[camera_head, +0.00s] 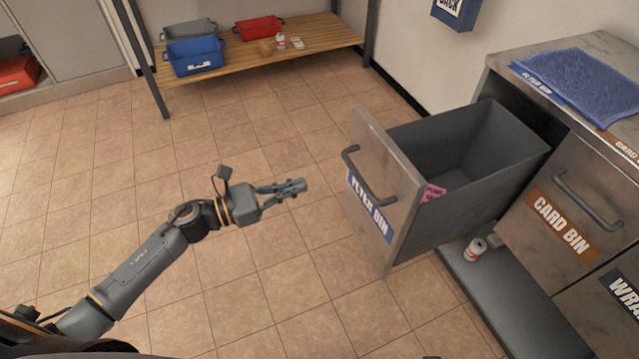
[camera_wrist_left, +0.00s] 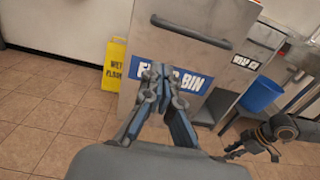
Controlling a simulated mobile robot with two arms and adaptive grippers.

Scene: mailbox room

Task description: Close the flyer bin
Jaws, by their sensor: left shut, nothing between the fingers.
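The flyer bin (camera_head: 383,190) is a grey drawer with a steel front, pulled well out of the cabinet. Its front has a dark handle (camera_head: 368,176) and a blue FLYER BIN label (camera_head: 369,206). A pink flyer (camera_head: 432,192) shows inside the bin. My left gripper (camera_head: 303,186) is shut and empty, in front of the bin front and apart from it. In the left wrist view its fingers (camera_wrist_left: 159,75) overlap the label, below the handle (camera_wrist_left: 190,31). My right gripper (camera_wrist_left: 245,152) shows small at the right of that view; its finger opening is unclear.
The cabinet's card bin (camera_head: 556,212) is shut beside the flyer bin. A blue mat (camera_head: 580,82) lies on the counter. A wooden bench (camera_head: 334,31) holds bins at the back. A yellow wet floor sign (camera_wrist_left: 114,64) stands left of the bin front. Tiled floor before the bin is clear.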

